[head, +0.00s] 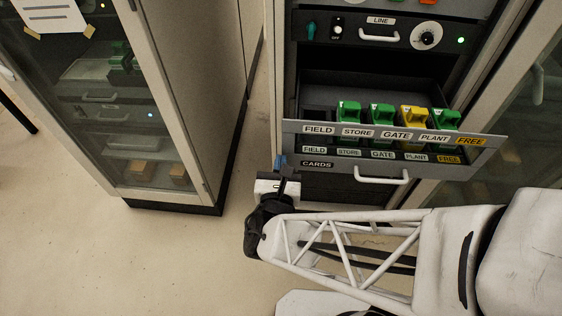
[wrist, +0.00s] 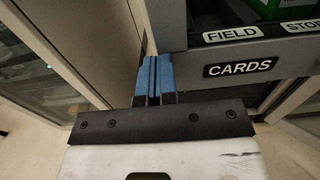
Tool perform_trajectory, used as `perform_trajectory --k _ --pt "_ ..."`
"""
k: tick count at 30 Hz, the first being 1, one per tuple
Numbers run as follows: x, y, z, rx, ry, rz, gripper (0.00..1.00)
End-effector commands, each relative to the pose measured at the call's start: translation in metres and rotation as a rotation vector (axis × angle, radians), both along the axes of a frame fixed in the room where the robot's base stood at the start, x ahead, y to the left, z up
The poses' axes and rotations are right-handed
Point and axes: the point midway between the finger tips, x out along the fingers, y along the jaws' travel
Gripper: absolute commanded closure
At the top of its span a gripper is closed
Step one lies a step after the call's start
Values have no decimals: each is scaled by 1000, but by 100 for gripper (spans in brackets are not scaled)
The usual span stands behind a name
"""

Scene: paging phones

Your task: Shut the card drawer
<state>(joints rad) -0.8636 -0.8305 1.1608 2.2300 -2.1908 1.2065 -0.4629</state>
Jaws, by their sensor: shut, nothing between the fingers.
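The card drawer (head: 350,165) is pulled out of the rack in the head view, with labels FIELD, STORE, GATE, PLANT and FREE on its front. A white bar handle (head: 381,178) is on the lower right of the front. Green cards (head: 381,115) and a yellow card (head: 412,119) stand in the drawer. My gripper (head: 279,162) is shut and empty at the left end of the drawer front. In the wrist view its blue fingers (wrist: 154,78) are together, just left of the drawer's CARDS label (wrist: 240,67). I cannot tell whether they touch the drawer.
A LINE panel (head: 382,38) with a knob sits above the drawer. A glass-doored cabinet (head: 125,125) stands to the left, with a narrow floor gap between it and the rack. An open-standing door with a handle (head: 537,84) is at the right. The floor (head: 130,255) at lower left is clear.

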Motion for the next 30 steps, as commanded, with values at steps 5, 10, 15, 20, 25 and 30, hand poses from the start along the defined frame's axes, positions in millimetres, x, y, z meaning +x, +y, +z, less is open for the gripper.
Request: perform_trajectory --k 5,10,15,20,25,30 --pt "3 0 0 0 0 0 100" --pt "3 0 0 0 0 0 100" --pt "3 0 0 0 0 0 100" --pt "5 0 0 -1 1 0 100" --pt "12 -1 0 -1 2 -2 100" --pt "25 -1 0 0 1 -3 100"
